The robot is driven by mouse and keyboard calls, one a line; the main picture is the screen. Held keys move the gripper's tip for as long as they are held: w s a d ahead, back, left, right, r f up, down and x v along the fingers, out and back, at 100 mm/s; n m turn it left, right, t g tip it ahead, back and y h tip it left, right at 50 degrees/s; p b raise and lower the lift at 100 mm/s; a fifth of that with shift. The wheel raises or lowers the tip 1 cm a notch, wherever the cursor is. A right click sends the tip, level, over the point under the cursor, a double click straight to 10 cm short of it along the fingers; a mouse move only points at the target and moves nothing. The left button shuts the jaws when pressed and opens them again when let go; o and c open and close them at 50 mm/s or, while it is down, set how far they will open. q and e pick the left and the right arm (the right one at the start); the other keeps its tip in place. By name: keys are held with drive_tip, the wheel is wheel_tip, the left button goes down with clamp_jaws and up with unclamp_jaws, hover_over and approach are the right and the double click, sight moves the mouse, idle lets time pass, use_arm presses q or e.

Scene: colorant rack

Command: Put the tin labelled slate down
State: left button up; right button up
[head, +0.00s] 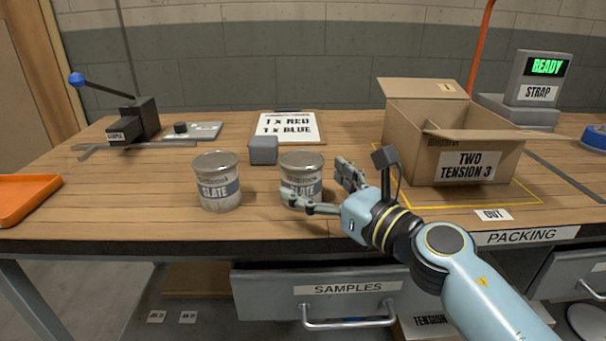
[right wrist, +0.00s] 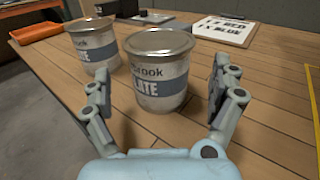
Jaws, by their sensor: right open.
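Two metal tins labelled slate stand upright on the wooden table. The left tin (head: 218,181) stands apart; it also shows in the right wrist view (right wrist: 92,46). The right tin (head: 302,172) is in front of my right gripper (head: 325,190), and its lower part is partly hidden by a finger in the head view. In the right wrist view the right tin (right wrist: 160,75) stands on the table just beyond and between the spread fingers of my right gripper (right wrist: 160,95), with gaps on both sides. My right gripper is open. My left gripper is not in view.
A grey block (head: 263,150) sits behind the tins, near a clipboard (head: 287,127) reading 1 x red, 1 x blue. An open cardboard box (head: 450,140) stands at the right. An orange tray (head: 28,198) is at the far left.

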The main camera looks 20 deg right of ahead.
drive_tip(key=b+v, duration=0.1)
drive_tip(key=v, duration=0.5)
drive_tip(key=shift+s+d+f, duration=0.1)
drive_tip(key=shift+s+d, duration=0.05)
drive_tip(key=shift+s, duration=0.25)
drive_tip(key=shift+s+d, duration=0.2)
drive_tip(key=shift+s, duration=0.25)
